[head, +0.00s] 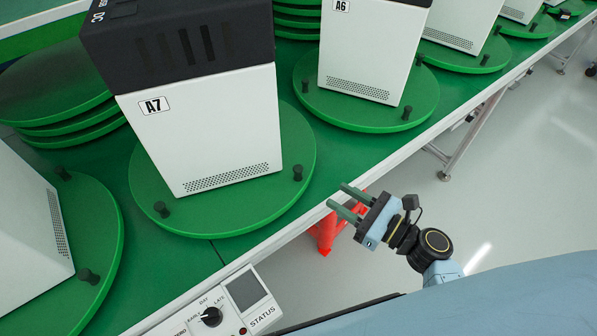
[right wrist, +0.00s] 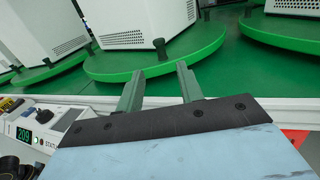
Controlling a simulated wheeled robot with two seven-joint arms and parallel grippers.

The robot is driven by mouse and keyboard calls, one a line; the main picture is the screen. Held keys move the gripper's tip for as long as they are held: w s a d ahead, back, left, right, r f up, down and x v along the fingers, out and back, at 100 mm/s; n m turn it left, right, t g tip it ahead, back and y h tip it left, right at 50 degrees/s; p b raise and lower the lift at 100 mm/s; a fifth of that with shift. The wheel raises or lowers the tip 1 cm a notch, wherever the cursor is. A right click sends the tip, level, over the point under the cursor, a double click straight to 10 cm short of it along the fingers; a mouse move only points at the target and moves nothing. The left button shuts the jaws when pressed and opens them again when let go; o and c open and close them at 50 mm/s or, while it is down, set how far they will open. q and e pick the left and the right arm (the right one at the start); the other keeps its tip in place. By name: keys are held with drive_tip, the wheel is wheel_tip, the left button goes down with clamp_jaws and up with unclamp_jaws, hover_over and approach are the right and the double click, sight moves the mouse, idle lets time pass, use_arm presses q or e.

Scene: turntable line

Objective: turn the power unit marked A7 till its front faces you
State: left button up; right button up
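The A7 power unit (head: 215,130) is a white box with a dark slotted top, standing upright on a round green turntable (head: 303,150). The side turned to me carries the A7 label and a vent grille along its lower edge. Short black pegs (head: 298,172) stand up from the turntable's rim. My right gripper (head: 337,196) is open and empty, just off the table's near edge, to the right of the A7 turntable and apart from it. In the right wrist view its two fingers (right wrist: 160,78) point at the turntable that appears to be A7's. My left gripper is not in view.
The A6 unit (head: 365,50) stands on its own turntable to the right, with more units beyond. Another white unit (head: 28,235) is at the left. A control panel with a knob (head: 211,316) sits at the near edge. An orange-red object (head: 326,232) is below the edge.

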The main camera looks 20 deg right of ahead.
sight(302, 174)
drive_tip(key=x, duration=1.1)
drive_tip(key=shift+w, duration=0.1)
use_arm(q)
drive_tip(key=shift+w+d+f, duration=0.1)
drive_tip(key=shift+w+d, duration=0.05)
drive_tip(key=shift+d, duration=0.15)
use_arm(e)
drive_tip(key=shift+w+a, duration=0.4)
drive_tip(key=shift+w, duration=0.15)
drive_tip(key=shift+c, duration=0.5)
